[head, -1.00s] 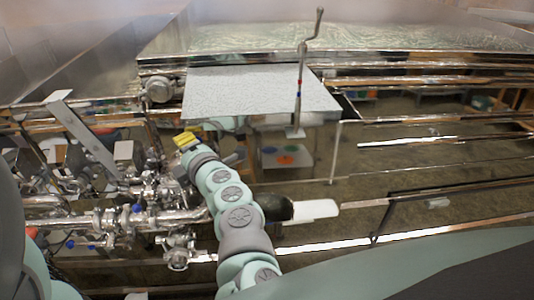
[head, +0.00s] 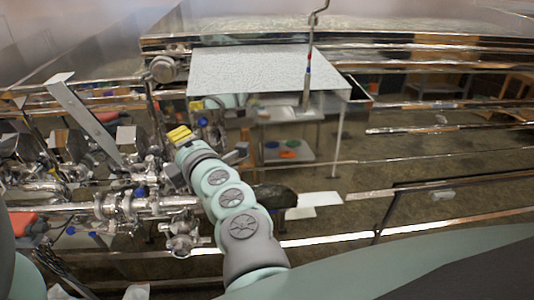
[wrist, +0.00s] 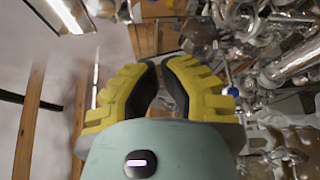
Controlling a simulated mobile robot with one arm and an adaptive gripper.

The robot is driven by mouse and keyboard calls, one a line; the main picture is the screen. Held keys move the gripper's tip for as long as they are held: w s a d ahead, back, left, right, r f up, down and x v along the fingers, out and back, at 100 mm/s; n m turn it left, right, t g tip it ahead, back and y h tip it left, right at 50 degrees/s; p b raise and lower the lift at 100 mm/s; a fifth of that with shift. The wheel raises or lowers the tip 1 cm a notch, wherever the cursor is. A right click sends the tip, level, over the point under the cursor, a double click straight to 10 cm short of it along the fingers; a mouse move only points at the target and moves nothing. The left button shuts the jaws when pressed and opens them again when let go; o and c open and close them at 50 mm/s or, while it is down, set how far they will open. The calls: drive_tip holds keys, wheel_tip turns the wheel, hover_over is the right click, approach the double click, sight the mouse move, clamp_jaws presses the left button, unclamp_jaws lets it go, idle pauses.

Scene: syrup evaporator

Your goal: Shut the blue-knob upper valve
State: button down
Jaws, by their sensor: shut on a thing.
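Among the pipework, a blue knob (head: 202,122) shows in the head view just right of my gripper (head: 180,134). Another blue knob (head: 139,192) sits on the piping lower left. I cannot tell for certain which is the upper valve's. In the wrist view my gripper (wrist: 160,68) has its yellow-backed, dark-padded fingers curved close together. Whatever is between the pads is hidden. A blue knob (wrist: 233,91) shows right of the fingers in the wrist view, apart from them.
A pale flat panel (head: 265,70) overhangs the area behind my gripper. An upright crank rod (head: 309,60) stands at its right. Dense steel piping (head: 120,205) fills the left. Metal rails (head: 430,190) cross the right, with open floor between them.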

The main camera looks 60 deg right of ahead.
drive_tip(key=shift+v, duration=2.5)
drive_tip(key=shift+d, duration=0.1)
